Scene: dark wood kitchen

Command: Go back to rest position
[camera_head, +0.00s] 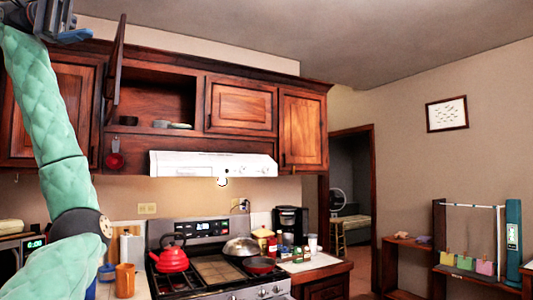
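My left arm, in a green quilted sleeve, rises along the left edge of the head view. Its blue-grey gripper (52,14) is raised to the top left corner, in front of the upper cabinets and near the ceiling. The top edge of the picture cuts it off, so I cannot tell whether its fingers are open or shut. I see no object held in the part that shows. My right gripper is out of view.
An open cabinet door (115,75) sticks out right of my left gripper. The open cabinet shelf holds small dishes (160,124). Below are a white range hood (212,164) and a stove with a red kettle (172,260) and pans (241,247). A doorway stands right.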

